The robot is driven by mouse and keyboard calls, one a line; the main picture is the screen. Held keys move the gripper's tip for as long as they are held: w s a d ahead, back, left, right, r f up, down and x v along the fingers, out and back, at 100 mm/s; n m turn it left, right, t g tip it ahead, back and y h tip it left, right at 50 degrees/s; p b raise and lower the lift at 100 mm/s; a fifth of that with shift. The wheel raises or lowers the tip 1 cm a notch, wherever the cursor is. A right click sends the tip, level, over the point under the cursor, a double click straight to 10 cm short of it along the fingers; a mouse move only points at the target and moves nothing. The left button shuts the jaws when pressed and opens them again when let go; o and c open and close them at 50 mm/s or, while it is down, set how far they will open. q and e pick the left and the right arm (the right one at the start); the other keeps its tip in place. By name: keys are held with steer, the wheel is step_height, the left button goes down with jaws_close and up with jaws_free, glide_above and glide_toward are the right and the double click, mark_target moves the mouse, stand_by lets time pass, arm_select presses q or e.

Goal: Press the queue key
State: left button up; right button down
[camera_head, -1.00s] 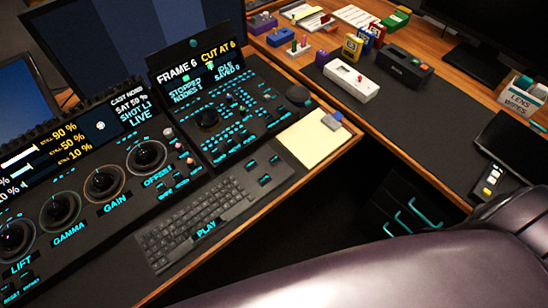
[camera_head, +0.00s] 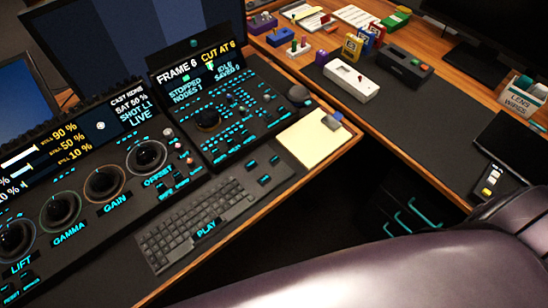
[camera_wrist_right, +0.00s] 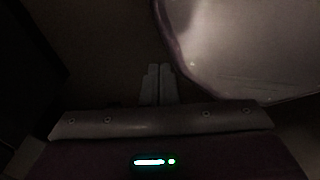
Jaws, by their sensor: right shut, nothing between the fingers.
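The control desk carries a trackball panel (camera_head: 93,197) with several large ringed balls labelled LIFT, GAMMA, GAIN and OFFSET. To its right is a key panel (camera_head: 222,120) with a dark knob and many small cyan-lit keys. Its screen (camera_head: 196,68) reads FRAME 6, CUT AT 6, STOPPED, NODES 1, IDLE, SAVED 0. I cannot make out a key labelled queue; the small labels are too blurred. My right gripper (camera_wrist_right: 158,70) shows in the right wrist view, its two fingers together and empty, over a dark area away from any key. My left gripper is not in view.
A keyboard (camera_head: 196,223) with a PLAY label lies in front of the panels, beside a yellow notepad (camera_head: 310,140). The right-hand desk holds a white device (camera_head: 351,78), a black box (camera_head: 405,69) and a lens wipes box (camera_head: 521,96). A purple-grey rounded surface fills the lower right.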

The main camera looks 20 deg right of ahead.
steer(key=w+a+r+t+p, duration=0.1)
steer(key=w+a+r+p, duration=0.2)
steer(key=w+r+p, duration=1.05)
steer(key=w+r+t+p, duration=0.1)
steer(key=w+r, duration=0.3)
steer(key=r, duration=1)
steer(key=w+a+r+p, duration=0.15)
steer(key=w+r, duration=0.35)
steer(key=r, duration=1)
steer(key=w+r+t+p, duration=0.15)
steer(key=w+r, duration=0.25)
steer(key=r, duration=1)
steer(key=w+a+f+y+p, duration=0.1)
steer(key=w+f+y, duration=0.4)
steer(key=w, duration=0.6)
steer(key=shift+w+t+y, duration=0.25)
steer(key=shift+t+y, duration=0.1)
steer(key=shift+y, duration=0.95)
